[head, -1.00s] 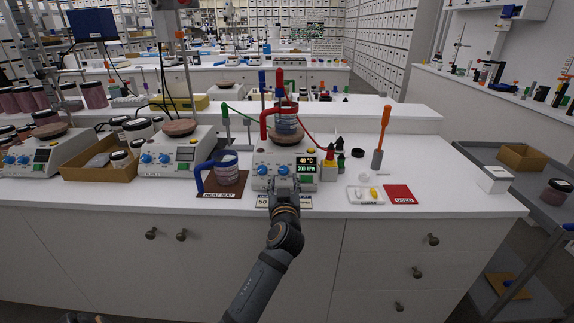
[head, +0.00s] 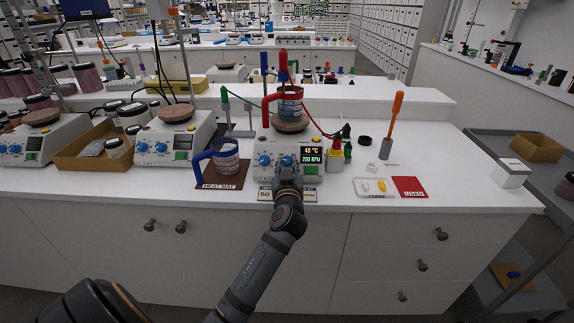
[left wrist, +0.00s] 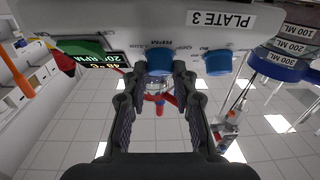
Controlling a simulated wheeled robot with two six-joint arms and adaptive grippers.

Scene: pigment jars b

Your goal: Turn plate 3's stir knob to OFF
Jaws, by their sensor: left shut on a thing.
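Plate 3 (head: 312,173) is a white hotplate on the bench, and its display reads 48 °C and 200 RPM. Its front has two blue knobs. My left gripper (head: 287,176) is at the right-hand knob, the one nearer the display, taken as the stir knob. In the left wrist view, which is upside down, my left gripper (left wrist: 160,74) has its fingers on both sides of the stir knob (left wrist: 160,62). The stir knob's pointer is not readable. My right gripper is out of view.
A blue-handled jug (head: 225,158) is on the heat mat to the left.

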